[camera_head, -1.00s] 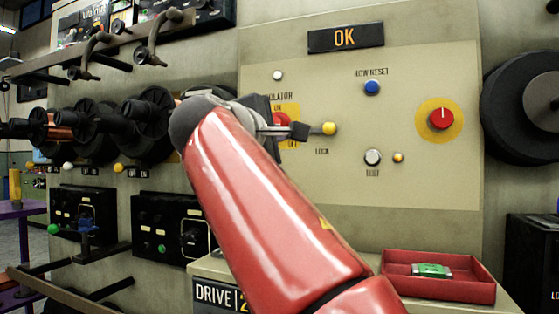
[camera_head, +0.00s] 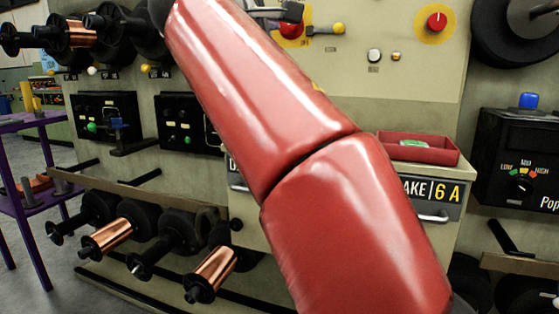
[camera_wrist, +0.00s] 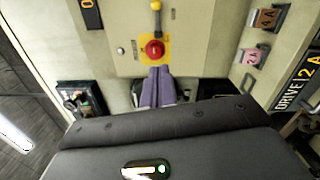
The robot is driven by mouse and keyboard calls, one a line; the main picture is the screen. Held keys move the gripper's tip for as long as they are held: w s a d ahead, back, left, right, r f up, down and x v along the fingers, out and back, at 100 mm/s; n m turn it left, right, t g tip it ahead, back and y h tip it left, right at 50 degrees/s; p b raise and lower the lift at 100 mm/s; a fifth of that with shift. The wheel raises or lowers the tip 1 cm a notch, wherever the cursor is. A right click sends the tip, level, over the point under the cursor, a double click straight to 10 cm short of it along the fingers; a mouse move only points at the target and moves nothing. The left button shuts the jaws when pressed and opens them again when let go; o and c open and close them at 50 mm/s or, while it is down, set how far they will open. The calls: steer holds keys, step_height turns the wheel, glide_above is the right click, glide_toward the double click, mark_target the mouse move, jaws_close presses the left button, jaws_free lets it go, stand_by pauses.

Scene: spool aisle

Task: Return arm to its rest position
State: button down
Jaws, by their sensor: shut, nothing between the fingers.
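My red arm crosses the middle of the head view and reaches up to the panel. My gripper (camera_head: 290,12) shows there only in part, as a dark fingertip at the top edge, in front of or just above the red isolator switch (camera_head: 291,31). In the wrist view my gripper (camera_wrist: 158,88) has its two purple-grey fingers together with nothing between them. Their tips lie just below the red isolator switch (camera_wrist: 154,49) in the picture. Its lever with a yellow knob (camera_wrist: 155,6) points up there. I cannot tell whether the fingers touch the switch.
A red tray (camera_head: 450,156) with a green item sits on the cabinet at the right. Copper spools (camera_head: 108,236) on pegs stick out at lower left. A purple table (camera_head: 30,122) stands at far left. A black control box (camera_head: 515,165) is at far right.

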steer(key=s+d+f+m+g+y, duration=0.2)
steer(key=d+f+m+g, duration=0.1)
steer(key=d+f, duration=0.65)
steer(key=s+d+f+m+g+y, duration=0.3)
steer(key=d+f, duration=0.4)
steer(key=f, duration=0.6)
steer(key=s+f+m+g+y, duration=0.1)
steer(key=s+f+m, duration=0.3)
steer(key=s+f, duration=0.6)
steer(key=s+f+m+g+y, duration=0.1)
steer(key=s+f+m+g, duration=0.3)
steer(key=s+f, duration=0.7)
step_height(320, 180, down, 6)
steer(key=shift+d+r+m+g+p, duration=0.25)
steer(key=shift+d+m+g+p, duration=0.05)
steer(key=shift+m, duration=0.5)
